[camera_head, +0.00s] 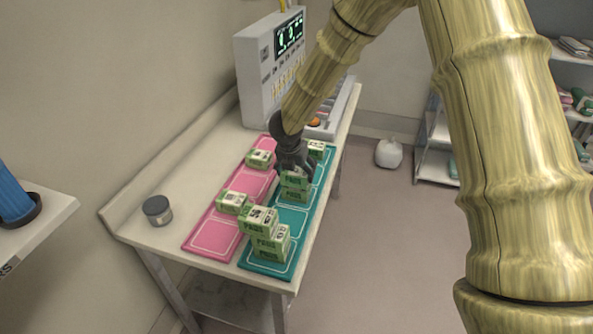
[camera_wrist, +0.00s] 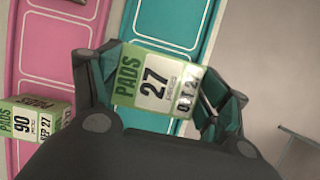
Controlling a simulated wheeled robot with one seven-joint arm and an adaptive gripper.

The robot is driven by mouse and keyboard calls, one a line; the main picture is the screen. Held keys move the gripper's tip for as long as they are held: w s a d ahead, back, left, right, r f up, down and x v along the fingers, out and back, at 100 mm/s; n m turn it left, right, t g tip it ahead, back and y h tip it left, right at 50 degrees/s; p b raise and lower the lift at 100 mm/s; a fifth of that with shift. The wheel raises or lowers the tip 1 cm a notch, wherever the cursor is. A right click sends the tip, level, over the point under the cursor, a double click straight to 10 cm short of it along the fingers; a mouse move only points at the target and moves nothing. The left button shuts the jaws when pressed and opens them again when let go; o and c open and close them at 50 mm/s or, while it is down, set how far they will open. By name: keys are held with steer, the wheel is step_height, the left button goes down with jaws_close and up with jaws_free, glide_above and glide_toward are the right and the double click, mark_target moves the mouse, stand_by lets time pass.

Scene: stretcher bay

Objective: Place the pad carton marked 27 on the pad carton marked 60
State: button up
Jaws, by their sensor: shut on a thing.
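The pad carton marked 27 (camera_wrist: 152,88) is green and white and sits between the fingers of my gripper (camera_wrist: 165,98) in the wrist view. In the head view my gripper (camera_head: 293,165) points down over the teal mat (camera_head: 285,217), shut on this carton (camera_head: 294,180). Another green carton (camera_head: 293,194) shows directly below it; I cannot tell whether the two touch, and its number is not readable. A carton marked 60 cannot be made out in either view.
Several cartons are piled at the teal mat's near end (camera_head: 270,243). The pink mat (camera_head: 212,232) bears cartons, one marked 90 (camera_wrist: 30,120). Another carton (camera_head: 316,149) lies beyond my gripper.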

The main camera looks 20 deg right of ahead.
steer(key=shift+s+f, duration=0.1)
steer(key=shift+f, duration=0.15)
steer(key=shift+s, duration=0.2)
steer(key=shift+w+f, duration=0.15)
steer(key=shift+f, duration=0.1)
steer(key=o, duration=1.1)
steer(key=shift+o, duration=0.2)
steer(key=shift+r, duration=0.1)
steer(key=b+v, duration=0.2)
steer(key=v, duration=1)
steer(key=shift+b, duration=0.3)
